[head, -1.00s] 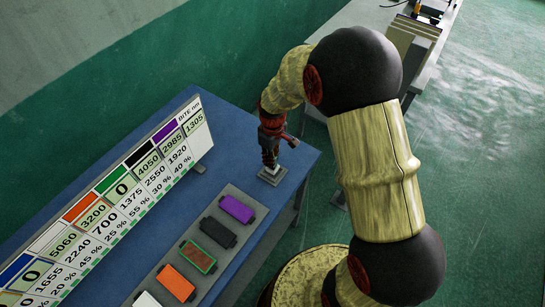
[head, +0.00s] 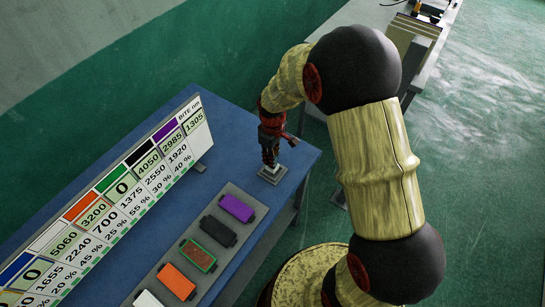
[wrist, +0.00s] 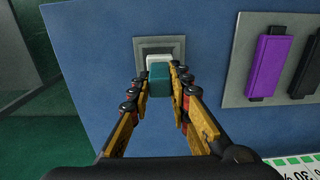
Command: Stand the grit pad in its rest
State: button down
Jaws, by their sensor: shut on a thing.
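The grit pad (wrist: 159,70), a small teal block with a pale end, is between the fingertips of my gripper (wrist: 157,82) in the wrist view. My gripper is shut on it. The rest (wrist: 143,46), a grey square stepped base, lies on the blue table at its far end. The pad's pale end overlaps the middle of the rest in the wrist view; I cannot tell whether it is seated. In the head view my gripper (head: 270,158) points down right over the rest (head: 273,174), and the pad is mostly hidden by the fingers.
A grey tray (head: 225,255) holds several coloured blocks, among them purple, black, green-edged brown and orange ones. A white number board (head: 120,200) stands along the blue table (head: 60,205). The table's right edge is close to the rest. Another bench stands at the back right.

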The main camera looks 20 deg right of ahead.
jog(key=shift+f+b, duration=0.4)
jog(key=shift+f, duration=0.4)
jog(key=c, duration=1.7)
grip_release()
jog(key=shift+o, duration=0.6)
notch_tip(320, 180, up, 12)
jog(key=shift+r, duration=0.1)
